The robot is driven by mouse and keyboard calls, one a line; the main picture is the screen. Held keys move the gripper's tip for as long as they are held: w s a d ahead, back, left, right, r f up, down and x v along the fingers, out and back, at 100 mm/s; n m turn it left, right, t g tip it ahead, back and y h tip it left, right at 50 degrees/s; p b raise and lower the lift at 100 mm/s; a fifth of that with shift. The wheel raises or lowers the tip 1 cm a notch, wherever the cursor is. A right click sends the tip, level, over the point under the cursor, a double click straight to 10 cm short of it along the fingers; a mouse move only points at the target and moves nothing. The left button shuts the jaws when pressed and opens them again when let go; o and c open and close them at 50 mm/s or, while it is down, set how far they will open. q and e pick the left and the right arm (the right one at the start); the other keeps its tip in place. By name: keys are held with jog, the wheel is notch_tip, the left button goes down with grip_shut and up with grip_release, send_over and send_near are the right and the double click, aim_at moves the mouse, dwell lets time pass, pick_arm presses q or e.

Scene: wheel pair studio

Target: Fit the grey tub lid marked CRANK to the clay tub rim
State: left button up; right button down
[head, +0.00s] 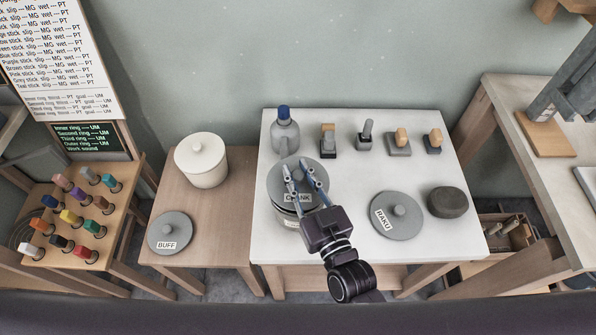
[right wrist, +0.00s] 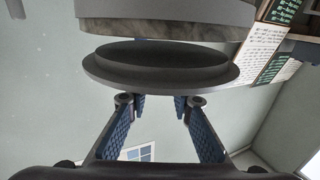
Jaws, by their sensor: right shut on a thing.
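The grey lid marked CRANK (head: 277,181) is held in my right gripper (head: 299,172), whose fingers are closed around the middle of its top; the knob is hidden. Below the lid stands the clay tub (head: 284,211), mostly covered by the lid and gripper. In the right wrist view the lid (right wrist: 160,72) lies across the fingertips (right wrist: 160,103), with the tub (right wrist: 165,24) beyond its underside. A gap shows between lid and tub rim there; the lid looks roughly in line with the rim. My left gripper is out of view.
On the white table (head: 350,185), a blue-capped bottle (head: 285,135) stands close behind the tub. A RAKU lid (head: 398,217), a dark round block (head: 447,202) and several small tools stand to the right. A BUFF lid (head: 170,232) and white pot (head: 203,160) are on the left table.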

jog(key=shift+f, duration=0.25)
jog(key=shift+f+b, duration=0.65)
jog(key=shift+f, duration=0.3)
jog(key=c, duration=1.6)
grip_release()
jog(key=v, duration=1.2)
